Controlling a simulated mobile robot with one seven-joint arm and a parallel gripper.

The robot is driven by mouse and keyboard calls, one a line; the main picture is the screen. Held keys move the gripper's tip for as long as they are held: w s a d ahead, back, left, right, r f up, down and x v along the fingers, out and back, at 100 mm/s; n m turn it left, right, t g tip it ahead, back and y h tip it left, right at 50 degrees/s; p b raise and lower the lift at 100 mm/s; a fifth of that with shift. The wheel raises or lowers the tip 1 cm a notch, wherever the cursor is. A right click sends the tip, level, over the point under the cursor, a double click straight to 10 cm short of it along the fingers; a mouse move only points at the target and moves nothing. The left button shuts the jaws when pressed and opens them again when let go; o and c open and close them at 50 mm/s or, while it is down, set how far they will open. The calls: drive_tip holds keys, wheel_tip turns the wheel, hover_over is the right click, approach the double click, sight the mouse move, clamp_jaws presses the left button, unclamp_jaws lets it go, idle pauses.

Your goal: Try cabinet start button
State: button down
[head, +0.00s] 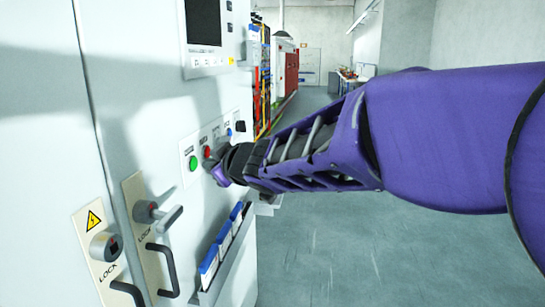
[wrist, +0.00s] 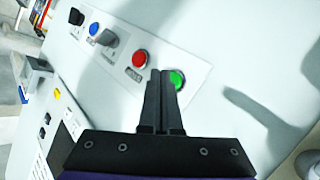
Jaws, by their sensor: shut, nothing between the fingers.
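The cabinet (head: 150,100) is pale grey and fills the left of the head view. Its control panel carries a green button (head: 193,163) and a red button (head: 207,152) beside it. In the wrist view the green button (wrist: 177,79) shows just right of the fingertips of my gripper (wrist: 161,73), partly covered by them. The red button (wrist: 139,59) is just up and left of the fingertips. My gripper is shut and empty, close to the panel. I cannot tell whether the fingertips touch it. In the head view my gripper (head: 219,175) is just right of the green button.
A grey selector (wrist: 108,38), a blue button (wrist: 94,28) and a black knob (wrist: 76,16) continue the row. Below the panel are handles (head: 163,270), locks (head: 106,246) and a rack of blue-topped binders (head: 209,267). The floor (head: 400,240) on the right is clear.

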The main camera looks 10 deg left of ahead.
drive_tip(key=shift+a+r, duration=0.1)
idle(0.3)
drive_tip(key=shift+a, duration=0.35)
drive_tip(key=shift+a, duration=0.5)
idle(0.8)
drive_tip(key=shift+d, duration=0.9)
drive_tip(key=shift+d+p, duration=0.1)
drive_tip(key=shift+p, duration=0.25)
